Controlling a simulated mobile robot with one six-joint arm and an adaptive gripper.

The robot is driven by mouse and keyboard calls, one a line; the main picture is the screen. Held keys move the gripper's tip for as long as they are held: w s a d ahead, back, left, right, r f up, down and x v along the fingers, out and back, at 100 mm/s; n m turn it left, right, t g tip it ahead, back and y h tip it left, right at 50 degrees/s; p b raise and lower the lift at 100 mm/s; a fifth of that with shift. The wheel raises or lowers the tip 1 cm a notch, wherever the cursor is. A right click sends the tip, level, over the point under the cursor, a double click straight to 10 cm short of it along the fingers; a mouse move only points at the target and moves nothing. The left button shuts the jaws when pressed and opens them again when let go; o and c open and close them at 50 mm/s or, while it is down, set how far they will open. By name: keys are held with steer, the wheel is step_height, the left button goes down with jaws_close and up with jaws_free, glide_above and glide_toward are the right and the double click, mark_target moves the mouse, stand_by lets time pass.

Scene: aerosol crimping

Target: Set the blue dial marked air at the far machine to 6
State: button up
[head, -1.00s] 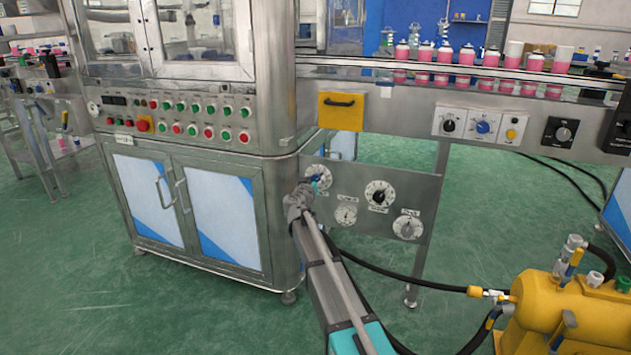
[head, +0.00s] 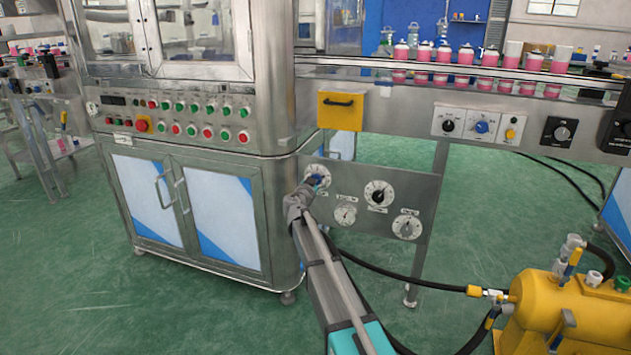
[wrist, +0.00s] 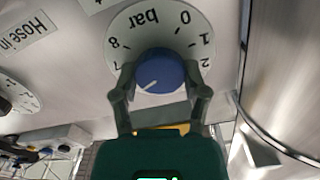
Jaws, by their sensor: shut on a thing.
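The blue air dial's knob (wrist: 160,72) sits on a round white scale marked bar (wrist: 147,22). In the wrist view the scale appears upside down, with 0, 1, 2, 7 and 8 readable. The numbers between 2 and 7 are hidden behind my gripper. The knob's white line points to the lower left, past the 7; the number there is hidden. My gripper (wrist: 160,92) is shut on the knob, one finger on each side. In the head view, the knob (head: 317,181) shows at the panel's upper left, partly covered by my gripper (head: 308,188).
The same panel carries other dials: a black-knobbed one (head: 379,194), a small gauge (head: 345,215) and a grey-knobbed one (head: 407,228). The steel machine cabinet (head: 215,215) stands close on the left. A black hose (head: 400,276) runs to the yellow tank (head: 560,310).

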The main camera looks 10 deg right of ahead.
steer(key=o, duration=1.2)
steer(key=shift+c, duration=0.2)
steer(key=v, duration=1.2)
